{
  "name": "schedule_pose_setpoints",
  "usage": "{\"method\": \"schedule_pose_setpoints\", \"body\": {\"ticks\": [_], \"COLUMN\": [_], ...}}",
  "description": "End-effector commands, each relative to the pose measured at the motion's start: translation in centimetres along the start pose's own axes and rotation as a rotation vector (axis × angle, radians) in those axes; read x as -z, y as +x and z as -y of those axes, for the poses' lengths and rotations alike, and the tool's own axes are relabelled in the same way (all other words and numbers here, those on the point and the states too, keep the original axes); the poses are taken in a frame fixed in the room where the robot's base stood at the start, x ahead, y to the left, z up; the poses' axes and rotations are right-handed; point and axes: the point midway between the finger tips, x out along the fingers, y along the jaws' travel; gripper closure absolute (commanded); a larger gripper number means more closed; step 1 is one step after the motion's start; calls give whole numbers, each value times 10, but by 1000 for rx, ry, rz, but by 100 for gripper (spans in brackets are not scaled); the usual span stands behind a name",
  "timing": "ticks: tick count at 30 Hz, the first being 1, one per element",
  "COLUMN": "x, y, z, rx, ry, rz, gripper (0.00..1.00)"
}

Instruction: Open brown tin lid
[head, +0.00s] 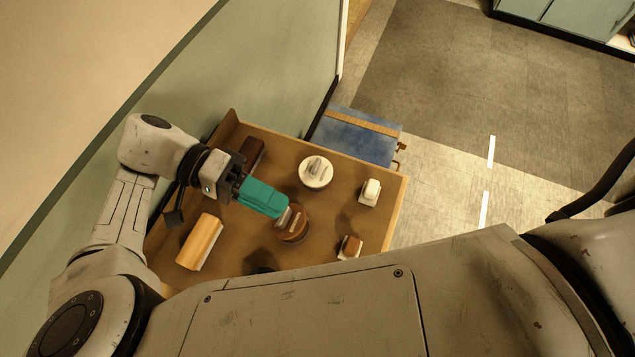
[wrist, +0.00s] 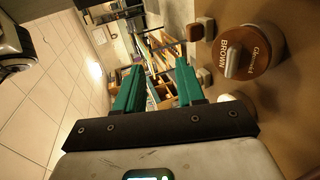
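The brown tin (head: 294,232) is round and stands on the brown table top, its lid in place. In the wrist view the tin (wrist: 262,48) is at the upper right, with "BROWN" lettered on its top and a pale upright bar handle (wrist: 232,64) on the lid. My gripper (head: 286,209) has teal fingers and reaches from the left to just beside the tin in the head view. In the wrist view my gripper (wrist: 160,66) is open with nothing between its fingers. The tin lies to the right of both fingers there, apart from them.
A white tin (head: 316,173) with a handle stands behind. A small white object (head: 370,191) and a brown-and-white block (head: 350,246) are to the right. A yellow-brown block (head: 200,241) lies left, a dark red-brown box (head: 252,152) near the wall. A dark round thing is partly hidden by my body.

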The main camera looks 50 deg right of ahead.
Motion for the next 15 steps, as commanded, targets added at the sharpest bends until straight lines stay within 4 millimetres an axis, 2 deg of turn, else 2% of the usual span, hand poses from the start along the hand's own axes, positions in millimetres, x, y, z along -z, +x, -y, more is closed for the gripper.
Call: {"method": "schedule_pose_setpoints", "body": {"ticks": [2, 15], "x": [-3, -16], "y": [5, 56], "z": [-12, -55], "rx": [3, 2], "ry": [3, 2], "rz": [-1, -2], "gripper": [62, 62]}}
